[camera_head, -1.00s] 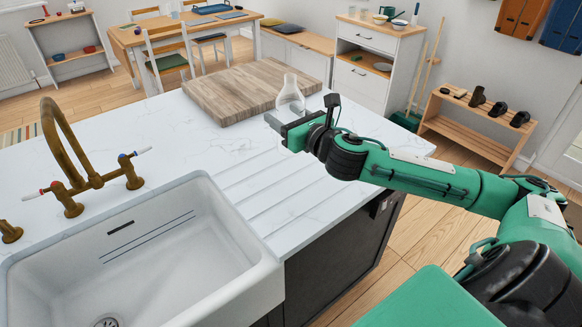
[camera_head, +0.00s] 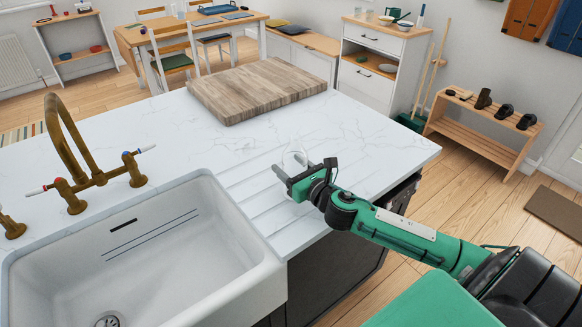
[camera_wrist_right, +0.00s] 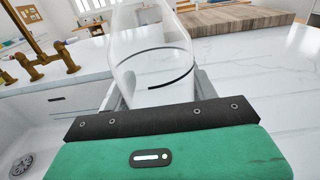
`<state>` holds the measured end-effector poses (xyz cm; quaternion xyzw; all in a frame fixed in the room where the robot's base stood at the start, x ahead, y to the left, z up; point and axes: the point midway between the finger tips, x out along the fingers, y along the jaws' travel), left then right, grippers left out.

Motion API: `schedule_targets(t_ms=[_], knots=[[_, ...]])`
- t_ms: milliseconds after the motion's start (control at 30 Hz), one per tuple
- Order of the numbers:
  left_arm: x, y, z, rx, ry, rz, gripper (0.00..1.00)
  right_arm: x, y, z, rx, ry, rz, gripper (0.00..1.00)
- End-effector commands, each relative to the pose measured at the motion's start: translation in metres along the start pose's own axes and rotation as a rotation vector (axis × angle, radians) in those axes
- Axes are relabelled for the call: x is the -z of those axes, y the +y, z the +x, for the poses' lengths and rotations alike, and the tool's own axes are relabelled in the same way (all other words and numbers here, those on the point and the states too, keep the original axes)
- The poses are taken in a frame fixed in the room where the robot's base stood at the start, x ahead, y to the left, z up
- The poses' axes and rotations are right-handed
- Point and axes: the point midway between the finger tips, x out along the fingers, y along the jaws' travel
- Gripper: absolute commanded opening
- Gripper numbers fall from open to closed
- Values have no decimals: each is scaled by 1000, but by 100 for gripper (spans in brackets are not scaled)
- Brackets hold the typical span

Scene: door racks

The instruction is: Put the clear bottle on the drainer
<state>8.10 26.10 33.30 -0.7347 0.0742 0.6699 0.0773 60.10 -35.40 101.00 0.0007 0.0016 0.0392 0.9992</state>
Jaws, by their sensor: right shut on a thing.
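The clear bottle (camera_head: 294,158) is see-through and hard to make out in the head view. In the right wrist view the bottle (camera_wrist_right: 150,50) rises large between the fingers of my right gripper, its top cut off by the frame. My right gripper (camera_head: 283,181) is shut on it over the grooved drainer (camera_head: 240,190), the ridged part of the white worktop right of the sink. I cannot tell whether the bottle's base touches the drainer. My left gripper is not in view.
A white sink (camera_head: 140,255) lies left of the drainer, with a brass tap (camera_head: 75,160) behind it. A wooden chopping board (camera_head: 257,90) lies at the back of the worktop. The worktop right of the gripper (camera_head: 370,135) is clear.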

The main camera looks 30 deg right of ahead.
Motion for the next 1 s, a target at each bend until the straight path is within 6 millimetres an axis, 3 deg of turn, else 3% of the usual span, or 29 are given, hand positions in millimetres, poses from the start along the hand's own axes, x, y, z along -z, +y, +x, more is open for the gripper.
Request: schedule_targets(t_ms=[367,400,500,867,1000], knots=[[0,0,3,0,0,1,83,5,0,0,1,-2,-1,28],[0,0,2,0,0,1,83,4,0,0,1,-2,-2,64],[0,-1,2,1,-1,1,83,4,0,0,1,-1,-1,80],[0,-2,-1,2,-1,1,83,-1,0,0,0,-1,-1,80],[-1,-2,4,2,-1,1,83,3,-1,-13,1,1,-3,80]])
